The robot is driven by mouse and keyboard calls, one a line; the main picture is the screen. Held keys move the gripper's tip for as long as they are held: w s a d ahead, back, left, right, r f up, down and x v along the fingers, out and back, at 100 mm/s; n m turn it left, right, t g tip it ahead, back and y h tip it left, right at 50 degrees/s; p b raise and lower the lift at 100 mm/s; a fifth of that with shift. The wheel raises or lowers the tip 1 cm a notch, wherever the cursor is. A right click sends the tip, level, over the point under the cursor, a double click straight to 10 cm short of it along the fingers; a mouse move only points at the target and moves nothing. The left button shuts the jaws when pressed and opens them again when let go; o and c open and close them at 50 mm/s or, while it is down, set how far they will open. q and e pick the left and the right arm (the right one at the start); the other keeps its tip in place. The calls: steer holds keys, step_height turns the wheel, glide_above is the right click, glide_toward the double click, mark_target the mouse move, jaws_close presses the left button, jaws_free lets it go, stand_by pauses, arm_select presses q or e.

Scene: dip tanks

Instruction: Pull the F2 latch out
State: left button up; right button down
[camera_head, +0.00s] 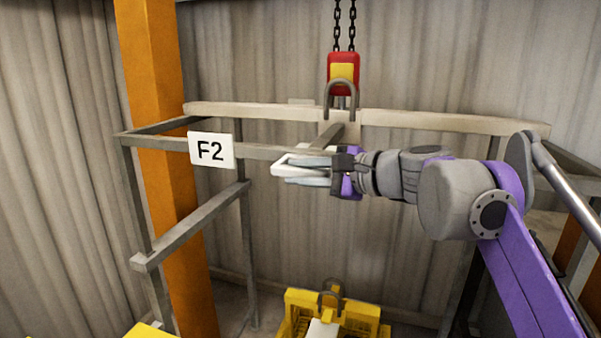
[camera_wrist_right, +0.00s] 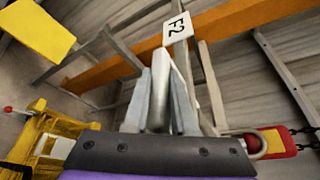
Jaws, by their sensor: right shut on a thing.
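The white F2 sign (camera_head: 211,150) hangs on the front rail of a grey metal frame, and it also shows in the wrist view (camera_wrist_right: 177,28). A pale latch handle (camera_head: 290,160) sits to the right of the sign, at the level of the front rail. My right gripper (camera_head: 302,174) reaches in from the right and is shut on the latch handle. In the right wrist view the gripper's fingers (camera_wrist_right: 161,98) lie on either side of a white bar, and they cover part of it. My left gripper is not in view.
A red and yellow hoist block (camera_head: 343,74) hangs on chains, its hook at the long pale beam (camera_head: 430,121). A yellow carrier (camera_head: 300,304) stands below. An orange post (camera_head: 168,150) rises behind the sign. Frame rails (camera_head: 190,229) surround the left side.

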steer(key=shift+s, duration=0.1)
stand_by(0.5)
steer(key=s+a, duration=0.2)
steer(key=s, duration=0.4)
steer(key=shift+s+a, duration=0.15)
steer(key=shift+s, duration=0.25)
steer(key=c, duration=0.7)
jaws_free()
steer(key=shift+c, duration=0.2)
steer(key=v, duration=1.1)
steer(key=shift+w, duration=0.1)
